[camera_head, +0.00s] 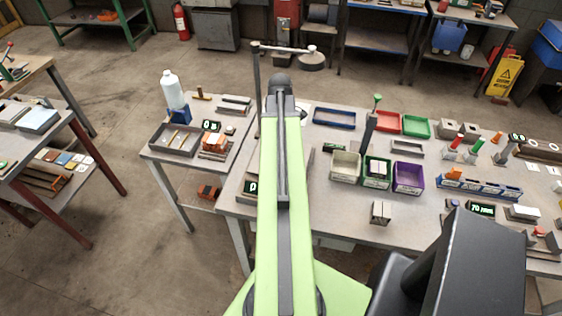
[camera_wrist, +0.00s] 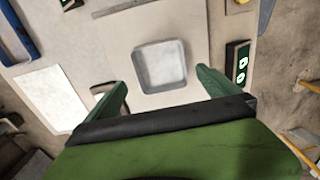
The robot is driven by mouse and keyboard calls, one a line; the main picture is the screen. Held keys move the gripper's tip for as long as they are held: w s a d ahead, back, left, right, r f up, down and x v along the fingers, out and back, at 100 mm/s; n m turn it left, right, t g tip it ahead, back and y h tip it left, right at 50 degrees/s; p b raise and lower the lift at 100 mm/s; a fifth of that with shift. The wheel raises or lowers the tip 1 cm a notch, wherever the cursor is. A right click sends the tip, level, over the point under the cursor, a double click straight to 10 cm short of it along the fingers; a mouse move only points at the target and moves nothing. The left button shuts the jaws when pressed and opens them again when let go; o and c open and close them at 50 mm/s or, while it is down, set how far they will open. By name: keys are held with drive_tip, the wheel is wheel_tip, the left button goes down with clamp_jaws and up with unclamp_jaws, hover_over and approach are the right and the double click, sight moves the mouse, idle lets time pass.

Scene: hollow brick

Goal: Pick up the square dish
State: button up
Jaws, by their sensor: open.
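The square dish (camera_wrist: 161,66) is a shallow grey-rimmed tray with a pale inside. In the wrist view it lies on the light table top, just beyond my gripper and near the middle. My gripper (camera_wrist: 158,88) is open, with one green finger at the left and one at the right, and nothing between them. The dish lies ahead of the gap between the fingertips. Its height below them is hard to tell. In the head view my arm covers this part of the table, and neither the dish nor the fingers can be made out.
A dark block with a lit display (camera_wrist: 237,65) stands right of the dish. A white sheet (camera_wrist: 48,97) lies to the left, with a blue tray (camera_wrist: 16,35) beyond it. In the head view, white (camera_head: 345,166), green (camera_head: 377,172) and purple (camera_head: 408,177) bins stand right of my arm.

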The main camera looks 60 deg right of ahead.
wheel_tip(320, 180, down, 5)
drive_tip(key=b, duration=0.5)
drive_tip(key=shift+f, duration=0.15)
drive_tip(key=c, duration=1.3)
drive_tip(key=shift+r, duration=0.2)
